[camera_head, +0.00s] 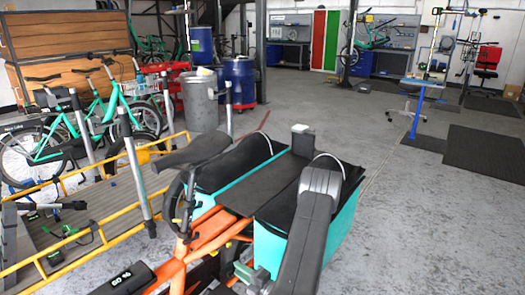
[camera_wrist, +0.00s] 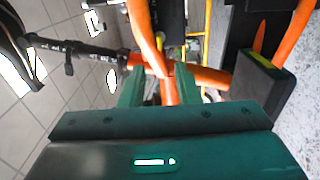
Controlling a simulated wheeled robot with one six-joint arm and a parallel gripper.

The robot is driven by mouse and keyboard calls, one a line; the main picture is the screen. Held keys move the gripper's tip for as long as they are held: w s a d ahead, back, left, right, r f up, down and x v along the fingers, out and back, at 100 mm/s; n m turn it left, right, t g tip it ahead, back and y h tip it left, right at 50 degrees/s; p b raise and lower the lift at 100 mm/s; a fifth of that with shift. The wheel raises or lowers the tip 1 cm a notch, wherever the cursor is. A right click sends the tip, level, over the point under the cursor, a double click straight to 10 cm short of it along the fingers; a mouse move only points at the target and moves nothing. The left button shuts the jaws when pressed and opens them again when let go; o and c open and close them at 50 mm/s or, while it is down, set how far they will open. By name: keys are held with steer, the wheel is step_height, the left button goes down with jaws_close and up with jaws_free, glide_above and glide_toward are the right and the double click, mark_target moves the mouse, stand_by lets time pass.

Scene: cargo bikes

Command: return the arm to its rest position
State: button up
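My gripper (camera_wrist: 160,88) shows in the wrist view as a green body with two green fingers standing apart. It is open, and I see nothing held between the fingers. The orange tubes of a cargo bike (camera_wrist: 168,92) show between and beyond the fingers; I cannot tell whether they touch. In the head view my dark grey arm (camera_head: 312,225) is bent over the bike's right side, its lower end reaching down beside the orange frame (camera_head: 205,238). The fingertips are hard to make out there.
The bike carries teal boxes with black covers (camera_head: 235,165) close to my arm. A black box (camera_wrist: 265,85) is right of the fingers in the wrist view. A yellow-railed rack (camera_head: 110,228) stands left. Grey floor at right (camera_head: 430,225) is clear.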

mark_target(216, 254)
steer(key=b+x, duration=0.1)
steer(key=x, duration=1.1)
steer(key=shift+w, duration=0.15)
steer(key=n+b, duration=0.5)
steer(key=n, duration=0.8)
steer(key=shift+b, duration=0.3)
steer(key=shift+s+r+n+b, duration=0.1)
steer(key=shift+n+b, duration=0.2)
steer(key=shift+n, duration=0.8)
steer(key=shift+s+r+n+b, duration=0.1)
steer(key=shift+n+b, duration=0.2)
steer(key=shift+n, duration=0.8)
